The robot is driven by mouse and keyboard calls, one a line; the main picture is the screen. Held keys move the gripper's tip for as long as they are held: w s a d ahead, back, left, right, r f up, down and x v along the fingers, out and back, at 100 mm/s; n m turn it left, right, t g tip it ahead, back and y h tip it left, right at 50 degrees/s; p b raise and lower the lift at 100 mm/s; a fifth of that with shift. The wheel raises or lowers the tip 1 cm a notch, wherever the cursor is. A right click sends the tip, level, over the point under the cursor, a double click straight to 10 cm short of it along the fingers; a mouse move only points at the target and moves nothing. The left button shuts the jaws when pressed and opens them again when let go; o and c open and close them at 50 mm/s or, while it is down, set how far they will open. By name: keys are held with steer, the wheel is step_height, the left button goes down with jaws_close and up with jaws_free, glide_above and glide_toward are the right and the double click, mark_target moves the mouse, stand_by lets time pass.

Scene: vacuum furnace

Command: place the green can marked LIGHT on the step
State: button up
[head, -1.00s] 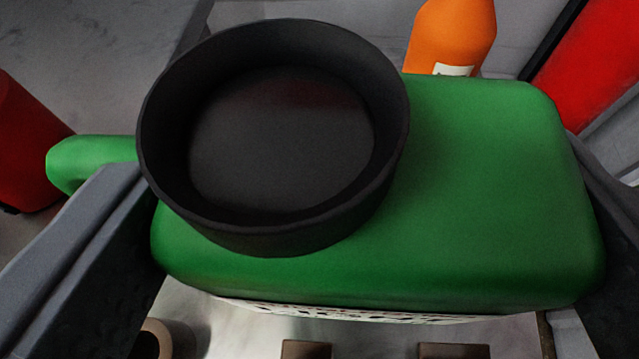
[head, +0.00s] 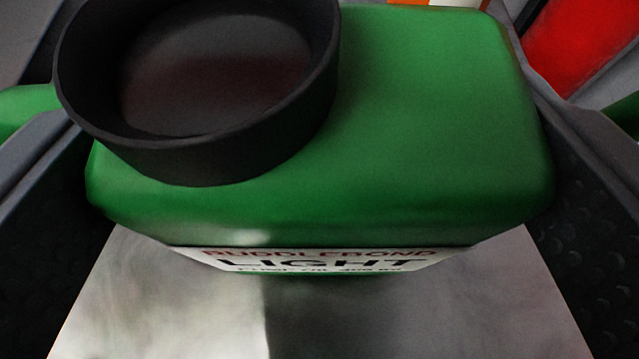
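The green can (head: 430,130) fills the middle of the head view. It has a wide round black cap (head: 200,165) at its left. Its white label, marked LIGHT (head: 320,262), shows on the near side, seen at a steep angle. My gripper (head: 320,190) has one finger at the can's left side and one at its right, both against it. It looks shut on the can. The can's underside is hidden, so I cannot tell whether it rests on anything. I cannot clearly identify the step.
A pale, shiny metal surface (head: 190,300) shows below the can, with a darker right half. A red object (head: 580,45) stands at the upper right. Part of an orange object (head: 405,3) shows at the top edge. A bit of green (head: 627,115) shows at the far right.

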steer(key=shift+f, duration=0.65)
steer(key=shift+f, duration=0.1)
steer(key=o, duration=1)
steer(key=shift+o, duration=0.2)
steer(key=v, duration=1.2)
